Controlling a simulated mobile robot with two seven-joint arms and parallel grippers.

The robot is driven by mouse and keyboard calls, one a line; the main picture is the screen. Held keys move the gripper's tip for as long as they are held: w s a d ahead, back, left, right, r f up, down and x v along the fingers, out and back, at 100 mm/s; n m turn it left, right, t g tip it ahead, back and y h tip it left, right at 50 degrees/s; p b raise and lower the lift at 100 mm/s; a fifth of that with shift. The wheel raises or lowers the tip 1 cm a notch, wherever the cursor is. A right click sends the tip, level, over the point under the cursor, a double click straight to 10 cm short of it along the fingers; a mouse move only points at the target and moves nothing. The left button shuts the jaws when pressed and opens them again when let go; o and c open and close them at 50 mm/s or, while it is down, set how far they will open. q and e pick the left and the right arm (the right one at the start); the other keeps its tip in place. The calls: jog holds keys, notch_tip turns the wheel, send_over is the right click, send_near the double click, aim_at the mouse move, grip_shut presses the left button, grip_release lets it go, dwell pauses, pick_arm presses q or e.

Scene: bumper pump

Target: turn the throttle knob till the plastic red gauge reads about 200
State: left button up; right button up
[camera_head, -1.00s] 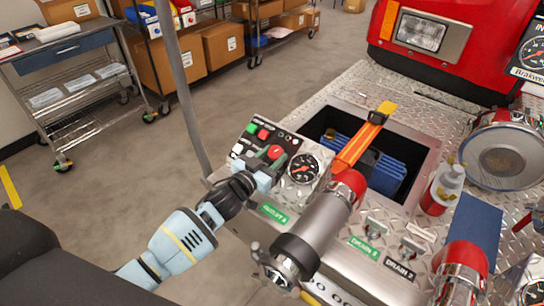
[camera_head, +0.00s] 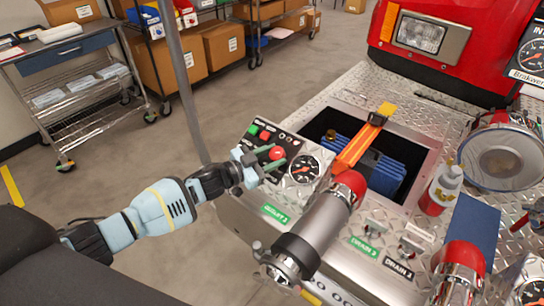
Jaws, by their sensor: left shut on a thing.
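The red throttle knob (camera_head: 277,153) sits on the black control panel at the front left of the pump deck. My left gripper (camera_head: 276,155) reaches in from the left, with its greenish fingers on either side of the knob and shut on it. The round gauge (camera_head: 304,168) with a white rim, dark face and red-orange needle is just right of the knob. Its numbers are too small to read here. My right gripper is out of view.
A large metal pipe (camera_head: 320,225) with a red collar slants in front of the gauge. A grey pole (camera_head: 183,90) rises behind my left arm. Green and red buttons (camera_head: 258,132) are beside the knob. An open bay with a blue case (camera_head: 375,165) lies right of the panel.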

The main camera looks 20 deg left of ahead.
pick_arm(q)
jog(key=o, duration=1)
jog(key=v, duration=0.7)
jog(key=shift+s+a, duration=0.2)
jog(key=shift+s, duration=0.15)
